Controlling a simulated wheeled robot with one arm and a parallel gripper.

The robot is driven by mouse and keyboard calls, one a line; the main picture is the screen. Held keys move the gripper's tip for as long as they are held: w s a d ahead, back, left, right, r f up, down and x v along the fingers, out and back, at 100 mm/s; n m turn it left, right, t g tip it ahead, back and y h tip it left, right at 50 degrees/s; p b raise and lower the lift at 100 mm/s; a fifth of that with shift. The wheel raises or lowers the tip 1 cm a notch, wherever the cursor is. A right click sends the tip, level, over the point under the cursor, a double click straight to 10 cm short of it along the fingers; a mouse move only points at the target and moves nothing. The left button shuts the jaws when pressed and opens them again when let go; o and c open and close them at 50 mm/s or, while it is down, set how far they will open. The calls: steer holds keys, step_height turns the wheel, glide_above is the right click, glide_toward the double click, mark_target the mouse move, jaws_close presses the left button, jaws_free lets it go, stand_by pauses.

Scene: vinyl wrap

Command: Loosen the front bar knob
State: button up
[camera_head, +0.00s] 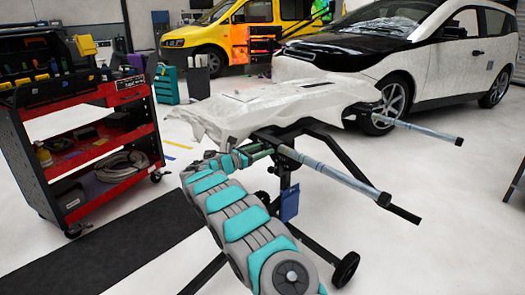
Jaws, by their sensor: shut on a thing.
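My gripper (266,151) is at the end of my grey and teal arm, small in the camera_head view, beside the black stand's joint where the front bar starts. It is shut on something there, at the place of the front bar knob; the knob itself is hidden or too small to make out. The front bar (335,175), a grey tube with a dark end cap, sticks out to the lower right from the stand (283,172). A second grey bar (425,130) sticks out farther back. A white-wrapped panel (265,103) lies on top of the stand.
A red and black tool cart (100,95) stands at left beside a dark floor mat (110,245). A white car (440,50) and a yellow van (230,30) are behind. A stand wheel (346,269) is at the bottom. The floor at right is mostly clear.

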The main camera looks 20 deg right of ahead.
steer(key=shift+f, duration=0.1)
steer(key=o, duration=1.4)
steer(key=shift+c, duration=0.2)
steer(key=shift+a, duration=0.1)
steer(key=b+v, duration=0.1)
steer(key=v, duration=0.6)
steer(key=shift+a, duration=0.35)
